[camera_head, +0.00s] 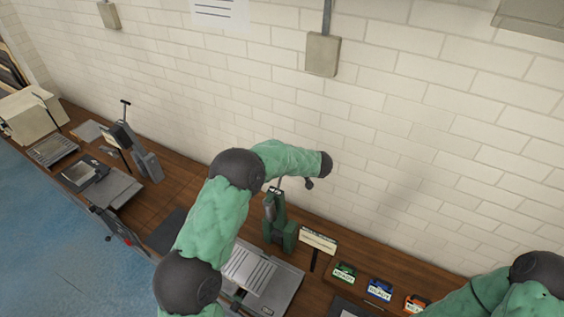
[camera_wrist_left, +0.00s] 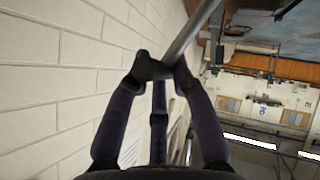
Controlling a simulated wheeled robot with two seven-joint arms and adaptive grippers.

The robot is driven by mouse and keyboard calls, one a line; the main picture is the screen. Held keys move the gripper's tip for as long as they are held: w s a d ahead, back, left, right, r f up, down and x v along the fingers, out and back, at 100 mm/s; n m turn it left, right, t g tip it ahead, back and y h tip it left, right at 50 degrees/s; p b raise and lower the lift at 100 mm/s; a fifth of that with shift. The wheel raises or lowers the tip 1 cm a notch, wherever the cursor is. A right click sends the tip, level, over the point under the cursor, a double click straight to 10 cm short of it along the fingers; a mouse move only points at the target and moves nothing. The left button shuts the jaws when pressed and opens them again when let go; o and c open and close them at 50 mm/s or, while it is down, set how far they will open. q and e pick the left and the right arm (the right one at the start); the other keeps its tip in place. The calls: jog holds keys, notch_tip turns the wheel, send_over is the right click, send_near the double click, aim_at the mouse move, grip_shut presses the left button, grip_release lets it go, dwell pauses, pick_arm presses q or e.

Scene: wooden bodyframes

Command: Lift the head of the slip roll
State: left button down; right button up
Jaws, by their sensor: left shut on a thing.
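My left gripper (camera_wrist_left: 164,70) has its dark fingers closed around a grey bar (camera_wrist_left: 196,30) in the left wrist view. The bar runs diagonally up to the right from the fingertips. In the head view my left arm reaches over the bench, and its gripper is mostly hidden behind the arm. Below its dark end stands a green machine (camera_head: 280,230) with a thin upright lever. I cannot tell for certain which machine is the slip roll or which part the bar belongs to. My right gripper is outside both views.
A grey ribbed plate (camera_head: 262,270) lies partly under my left arm. A small sign (camera_head: 318,241) and green, blue and orange boxes (camera_head: 379,291) line the bench to the right. A grey lever machine (camera_head: 142,155) stands left. The brick wall (camera_head: 420,140) is close behind.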

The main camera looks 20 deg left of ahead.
pick_arm(q)
jog(key=shift+s+d+f, duration=0.1)
jog(key=shift+d+f, duration=0.35)
jog(key=shift+f, duration=0.3)
jog(key=c, duration=1.1)
grip_release()
jog(key=shift+w+f, duration=0.15)
jog(key=shift+w, duration=0.15)
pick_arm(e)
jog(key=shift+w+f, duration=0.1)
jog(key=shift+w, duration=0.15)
pick_arm(q)
jog(key=shift+s+d+r, duration=0.1)
jog(key=shift+d+r, duration=0.1)
jog(key=shift+r, duration=0.1)
jog(key=v, duration=0.7)
jog(key=r+v, duration=0.1)
jog(key=v, duration=0.3)
jog(key=shift+a+r, duration=0.15)
jog(key=shift+a, duration=0.1)
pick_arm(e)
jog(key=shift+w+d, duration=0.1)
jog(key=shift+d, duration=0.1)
